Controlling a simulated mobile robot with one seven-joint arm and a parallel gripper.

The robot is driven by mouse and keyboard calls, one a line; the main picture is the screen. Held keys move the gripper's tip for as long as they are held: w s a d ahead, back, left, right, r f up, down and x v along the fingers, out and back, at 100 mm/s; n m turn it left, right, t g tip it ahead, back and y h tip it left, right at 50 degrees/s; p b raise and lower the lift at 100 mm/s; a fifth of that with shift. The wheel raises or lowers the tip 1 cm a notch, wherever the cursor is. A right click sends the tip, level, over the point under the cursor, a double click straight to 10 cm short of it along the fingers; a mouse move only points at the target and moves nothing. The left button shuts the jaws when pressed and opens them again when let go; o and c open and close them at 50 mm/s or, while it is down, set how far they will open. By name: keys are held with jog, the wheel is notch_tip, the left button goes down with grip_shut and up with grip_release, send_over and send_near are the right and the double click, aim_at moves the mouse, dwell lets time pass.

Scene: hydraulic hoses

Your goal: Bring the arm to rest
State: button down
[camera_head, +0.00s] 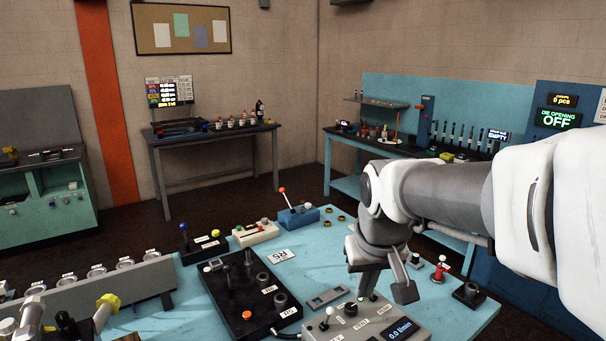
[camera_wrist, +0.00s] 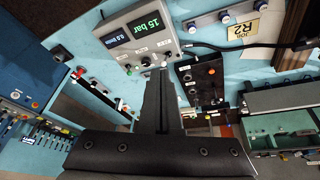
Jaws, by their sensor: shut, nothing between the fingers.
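My arm reaches in from the right side of the head view, bent downward at the wrist. My gripper (camera_head: 368,292) points down above the light-blue bench (camera_head: 340,250), just behind a grey meter box (camera_head: 375,322) with a "0.0 l/min" display. In the wrist view my gripper (camera_wrist: 160,78) has its dark fingers together, with nothing held. The grey meter box, reading "15 bar" and "0.0 l/min", shows beyond the fingertips in that view (camera_wrist: 148,42). Whether the fingertips touch anything is hard to tell; they appear apart from the box.
Small blocks and a blue lever unit (camera_head: 298,217) stand farther back. Hose fittings (camera_head: 100,310) fill the lower left.

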jog(key=s+d+m+t, duration=0.1)
jog(key=s+d, duration=0.3)
jog(key=s, duration=1.1)
jog(key=shift+f, duration=0.2)
